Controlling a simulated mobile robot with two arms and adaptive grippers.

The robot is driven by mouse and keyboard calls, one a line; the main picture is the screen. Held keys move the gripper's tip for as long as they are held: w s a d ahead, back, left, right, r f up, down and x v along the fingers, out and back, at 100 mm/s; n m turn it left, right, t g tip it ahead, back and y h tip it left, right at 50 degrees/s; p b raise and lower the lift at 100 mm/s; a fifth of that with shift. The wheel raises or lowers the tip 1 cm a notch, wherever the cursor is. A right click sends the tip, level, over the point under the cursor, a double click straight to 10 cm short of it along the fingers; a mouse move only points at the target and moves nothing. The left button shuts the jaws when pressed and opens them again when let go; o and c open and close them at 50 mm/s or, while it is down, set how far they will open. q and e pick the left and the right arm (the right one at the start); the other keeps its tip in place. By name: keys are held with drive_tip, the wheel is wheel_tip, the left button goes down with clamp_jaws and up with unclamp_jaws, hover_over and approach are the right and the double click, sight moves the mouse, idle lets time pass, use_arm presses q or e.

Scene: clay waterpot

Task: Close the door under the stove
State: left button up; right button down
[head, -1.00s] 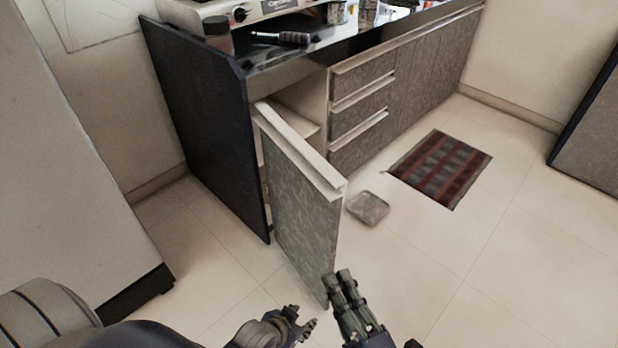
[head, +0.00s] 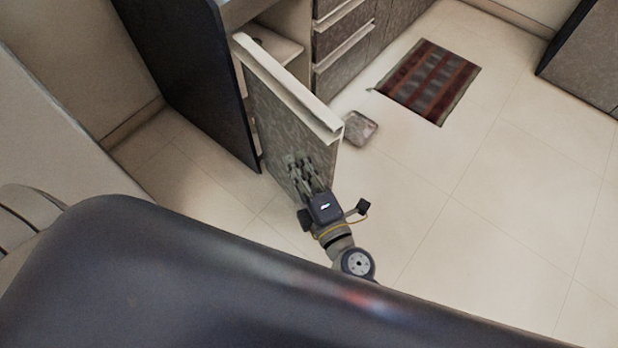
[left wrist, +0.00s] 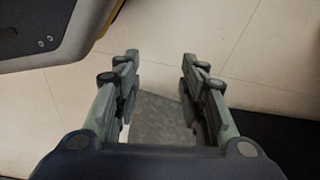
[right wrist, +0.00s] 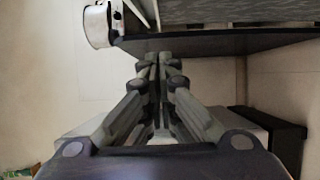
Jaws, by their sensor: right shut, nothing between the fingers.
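The door under the stove (head: 270,115) stands swung open from the cabinet in the head view. It is upright, with a patterned grey face and a pale top edge. My right gripper (head: 302,165) is in front of the lower part of that face; whether it touches the door I cannot tell. In the right wrist view its fingers (right wrist: 158,60) are together and empty. My left gripper (left wrist: 160,68) is open in the left wrist view, with nothing held between its fingers. It is hidden in the head view.
The cabinet's dark side panel (head: 190,75) stands left of the door, and pale-edged drawers (head: 343,50) are to its right. A small flat object (head: 360,130) lies on the floor near the door. A striped mat (head: 428,80) lies further right. The tiled floor at right is clear.

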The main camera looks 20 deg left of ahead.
drive_tip(key=shift+w+d, duration=0.2)
drive_tip(key=shift+w, duration=1)
drive_tip(key=shift+w+d, duration=0.2)
drive_tip(key=shift+w, duration=1)
drive_tip(key=shift+w+d, duration=0.1)
